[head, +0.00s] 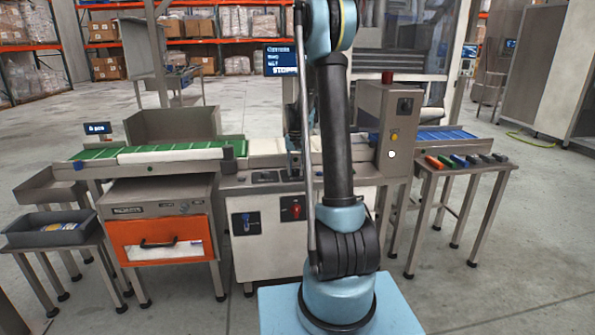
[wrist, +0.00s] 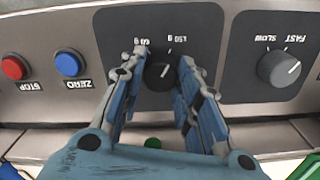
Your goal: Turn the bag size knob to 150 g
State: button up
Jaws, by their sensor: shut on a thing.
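In the wrist view, the dark bag size knob (wrist: 158,76) sits on a dark panel plate (wrist: 125,22). The labels read upside down: one ending in 0 g is at the knob's upper left, and 150 g is at its upper right. A small pale mark on the knob appears to lean to the upper right, but its exact setting is unclear. My gripper (wrist: 164,64) has its two blue and grey fingers on either side of the knob and is shut on it. In the head view my arm hides the knob and the gripper.
A red STOP button (wrist: 14,67) and a blue ZERO button (wrist: 67,64) are left of the knob. A grey SLOW/FAST knob (wrist: 279,68) is to the right. In the head view, an orange drawer (head: 157,240) and a side table (head: 465,165) flank the machine.

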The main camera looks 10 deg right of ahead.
aim_at(296, 169)
jog(key=o, duration=1.1)
notch_tip(296, 169, up, 12)
jog(key=shift+f, duration=0.1)
